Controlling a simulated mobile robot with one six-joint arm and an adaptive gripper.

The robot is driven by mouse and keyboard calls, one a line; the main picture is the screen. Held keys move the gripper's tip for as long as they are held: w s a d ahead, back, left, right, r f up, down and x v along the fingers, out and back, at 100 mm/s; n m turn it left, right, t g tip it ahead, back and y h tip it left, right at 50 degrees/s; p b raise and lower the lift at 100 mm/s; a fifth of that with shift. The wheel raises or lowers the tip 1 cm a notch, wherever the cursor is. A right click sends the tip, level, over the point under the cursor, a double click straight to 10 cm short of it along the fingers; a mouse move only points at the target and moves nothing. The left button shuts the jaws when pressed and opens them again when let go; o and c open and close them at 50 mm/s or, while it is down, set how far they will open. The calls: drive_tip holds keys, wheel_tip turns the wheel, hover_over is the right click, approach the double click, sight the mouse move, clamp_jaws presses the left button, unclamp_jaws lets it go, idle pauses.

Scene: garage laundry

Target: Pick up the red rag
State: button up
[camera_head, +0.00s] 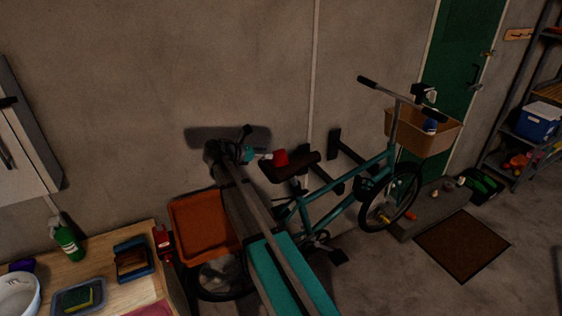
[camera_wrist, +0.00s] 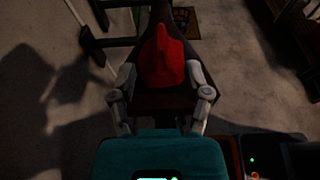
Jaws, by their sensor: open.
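The red rag (camera_head: 281,157) lies bunched on the dark saddle (camera_head: 303,166) of the teal bicycle. In the wrist view the rag (camera_wrist: 164,60) stands up in a rough peak on the dark saddle (camera_wrist: 146,101). My gripper (camera_head: 268,155) is just left of the rag in the head view. In the wrist view my gripper (camera_wrist: 161,74) is open, with one finger on each side of the rag's near part. I cannot tell whether either finger touches it.
The bicycle (camera_head: 345,188) stands by the wall, with a tan basket (camera_head: 430,138) at its front. An orange crate (camera_head: 201,226) is at its rear. A wooden worktop (camera_head: 108,266) is at lower left. A brown mat (camera_head: 463,246) lies on the floor to the right.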

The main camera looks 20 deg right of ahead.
sight(273, 152)
drive_tip(key=shift+d+f, duration=0.1)
drive_tip(key=shift+d, duration=0.15)
drive_tip(key=shift+d, duration=0.1)
drive_tip(key=shift+b+x, duration=0.65)
drive_tip(key=shift+x, duration=1.85)
drive_tip(key=shift+c, duration=0.3)
clamp_jaws()
